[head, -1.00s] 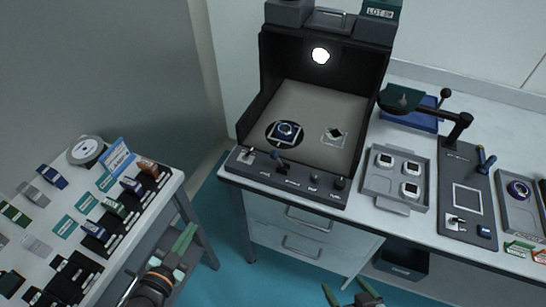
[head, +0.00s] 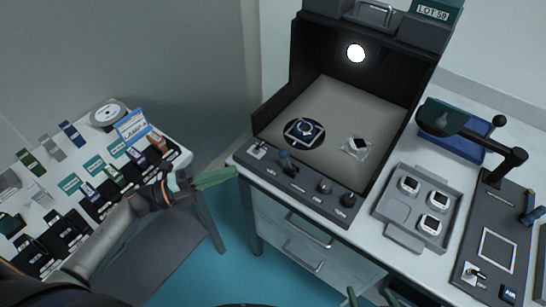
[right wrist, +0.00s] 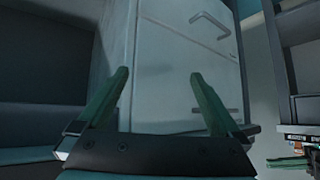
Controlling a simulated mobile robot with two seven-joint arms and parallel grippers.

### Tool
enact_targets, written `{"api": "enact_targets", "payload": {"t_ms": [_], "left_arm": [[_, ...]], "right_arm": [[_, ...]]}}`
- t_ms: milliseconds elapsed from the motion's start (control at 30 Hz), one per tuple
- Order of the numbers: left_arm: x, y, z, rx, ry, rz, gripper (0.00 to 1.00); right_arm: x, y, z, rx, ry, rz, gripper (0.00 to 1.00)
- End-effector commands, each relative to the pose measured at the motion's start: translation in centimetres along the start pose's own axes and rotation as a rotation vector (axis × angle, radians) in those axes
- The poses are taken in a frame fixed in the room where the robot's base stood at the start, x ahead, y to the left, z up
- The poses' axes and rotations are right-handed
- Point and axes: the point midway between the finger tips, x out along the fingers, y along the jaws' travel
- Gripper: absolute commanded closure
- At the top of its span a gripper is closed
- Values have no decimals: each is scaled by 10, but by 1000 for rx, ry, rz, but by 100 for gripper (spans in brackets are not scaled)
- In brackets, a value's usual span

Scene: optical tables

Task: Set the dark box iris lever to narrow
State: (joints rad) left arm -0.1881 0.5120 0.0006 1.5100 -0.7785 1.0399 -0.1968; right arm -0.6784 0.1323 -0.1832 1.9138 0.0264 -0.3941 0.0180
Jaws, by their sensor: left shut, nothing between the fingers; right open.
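The dark box (head: 297,62) is a black open-fronted cabinet with a lit round lamp inside. The panel labels are too small to read, so I cannot tell the iris setting. My left gripper (head: 232,174) is shut and empty, just left of the panel's left end. My right gripper (head: 370,298) is open and low at the bottom edge; the right wrist view shows its spread fingers (right wrist: 160,100) facing the drawers.
In the box lie a round dark stage (head: 304,133) and a small chip (head: 357,146). A grey tray (head: 402,222) with white-framed pieces stands right of it. Drawers (head: 290,225) are below. A side table (head: 70,170) with several sample packs stands left.

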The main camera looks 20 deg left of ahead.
Motion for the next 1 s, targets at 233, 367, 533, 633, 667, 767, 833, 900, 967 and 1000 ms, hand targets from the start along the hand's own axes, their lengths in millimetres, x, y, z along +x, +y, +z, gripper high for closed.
{"api": "enact_targets", "payload": {"t_ms": [233,367,533,633,667,767,833,900,967,1000], "left_arm": [[0,0,0,0,1,0,100],[3,-1,0,0,0,-2,100],[25,-3,0,-1,2,-5,100],[44,-3,0,-2,1,-5,100],[50,-3,0,-2,1,-6,100],[68,-3,0,-2,1,-6,100],[79,-2,0,-2,1,-4,100],[88,-2,0,-2,0,-4,100],[93,-1,0,-2,0,-3,100],[96,-1,0,-2,0,-2,100]], "right_arm": [[0,0,0,0,0,-1,0],[-1,-1,-1,0,0,-1,0],[-4,-1,-4,0,0,-1,0],[-6,-1,-7,0,0,-1,0],[-7,-1,-7,0,0,-1,0],[-9,-2,-9,0,0,-1,0],[-10,-2,-10,0,0,-1,0],[-11,-2,-11,0,0,-1,0],[-11,-2,-12,0,0,-1,0],[-11,-2,-12,0,0,-1,0]]}}
